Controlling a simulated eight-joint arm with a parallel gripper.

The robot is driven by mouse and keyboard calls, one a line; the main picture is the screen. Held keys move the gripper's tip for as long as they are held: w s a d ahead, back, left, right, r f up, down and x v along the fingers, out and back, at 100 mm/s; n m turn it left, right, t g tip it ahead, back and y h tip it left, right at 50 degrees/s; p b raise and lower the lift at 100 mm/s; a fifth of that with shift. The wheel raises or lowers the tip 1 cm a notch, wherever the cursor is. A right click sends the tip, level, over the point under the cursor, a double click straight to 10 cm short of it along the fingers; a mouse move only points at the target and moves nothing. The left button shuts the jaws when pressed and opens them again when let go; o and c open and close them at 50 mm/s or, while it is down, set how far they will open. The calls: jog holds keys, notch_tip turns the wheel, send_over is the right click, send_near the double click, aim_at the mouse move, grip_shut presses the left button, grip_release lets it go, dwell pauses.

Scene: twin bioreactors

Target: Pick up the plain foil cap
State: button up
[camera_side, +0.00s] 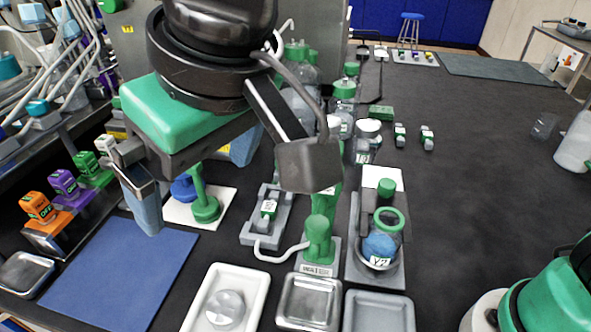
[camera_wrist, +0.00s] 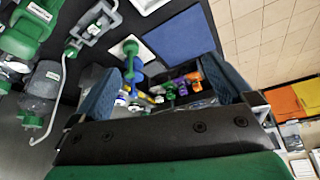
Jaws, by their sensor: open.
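A round silvery foil cap (camera_side: 225,309) lies in a white tray (camera_side: 191,322) at the front of the bench in the side view. I see no marking on its top, but it is small in the picture. My gripper (camera_side: 195,195) is open and empty, above the bench behind and left of that tray. Its two blue fingers also show wide apart in the wrist view (camera_wrist: 160,65). The cap is well clear of the fingers. I cannot make out the cap in the wrist view.
A blue mat (camera_side: 120,270) lies left of the tray. A metal tray (camera_side: 308,303) and a grey tray (camera_side: 380,312) stand to its right. Coloured blocks (camera_side: 66,190) line the left.

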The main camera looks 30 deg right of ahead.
send_over(229, 310)
jog(key=s, duration=0.2)
jog(key=f, duration=1.2)
jog(key=d+f, duration=0.1)
jog(key=f, duration=0.5)
jog(key=shift+s+f, duration=0.15)
jog(key=shift+s, duration=0.05)
jog(key=shift+x, duration=3)
jog(key=shift+c, duration=0.2)
